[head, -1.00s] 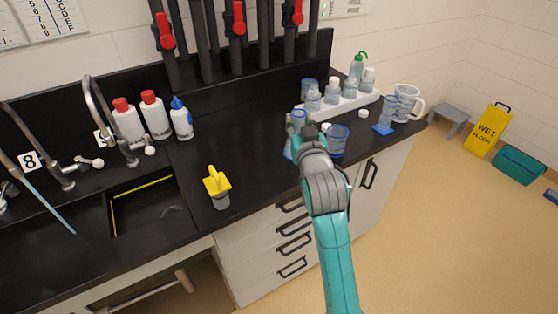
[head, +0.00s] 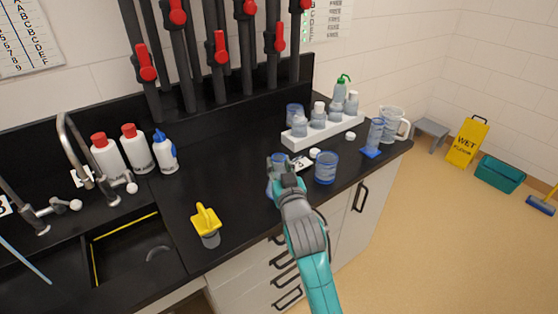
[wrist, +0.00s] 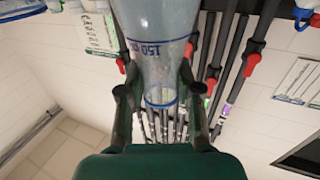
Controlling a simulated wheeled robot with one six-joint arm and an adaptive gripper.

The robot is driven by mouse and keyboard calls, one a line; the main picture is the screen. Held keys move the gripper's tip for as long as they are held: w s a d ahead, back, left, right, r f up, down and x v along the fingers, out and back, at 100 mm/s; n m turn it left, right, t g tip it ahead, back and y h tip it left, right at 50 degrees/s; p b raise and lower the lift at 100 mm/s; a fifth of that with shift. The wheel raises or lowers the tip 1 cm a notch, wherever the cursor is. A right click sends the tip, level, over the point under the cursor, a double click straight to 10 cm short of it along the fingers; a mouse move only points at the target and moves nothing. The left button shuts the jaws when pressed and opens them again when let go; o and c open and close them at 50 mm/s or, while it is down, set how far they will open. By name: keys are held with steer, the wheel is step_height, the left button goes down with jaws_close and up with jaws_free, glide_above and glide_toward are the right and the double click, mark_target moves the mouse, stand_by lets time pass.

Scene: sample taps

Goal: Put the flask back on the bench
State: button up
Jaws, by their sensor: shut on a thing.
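A clear flask with blue markings, one reading 150, fills the upper middle of the wrist view (wrist: 160,50). My gripper (wrist: 155,95) is shut on it, one finger on each side of the glass. In the head view the flask (head: 276,172) shows just beyond my gripper (head: 287,182), partly hidden by it. The black bench (head: 240,165) lies behind and below. I cannot tell whether the flask touches the bench top.
A blue-rimmed beaker (head: 326,167) stands close to the right of my gripper. A white rack (head: 345,130) with several bottles is behind. A yellow-topped item (head: 206,222) stands left, near the sink (head: 125,245). The bench between is clear.

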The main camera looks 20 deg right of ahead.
mark_target(279, 175)
steer(key=shift+f, duration=1.6)
steer(key=shift+f, duration=0.1)
steer(key=o, duration=1)
steer(key=shift+o, duration=0.2)
steer(key=s, duration=1.2)
steer(key=shift+a, duration=0.45)
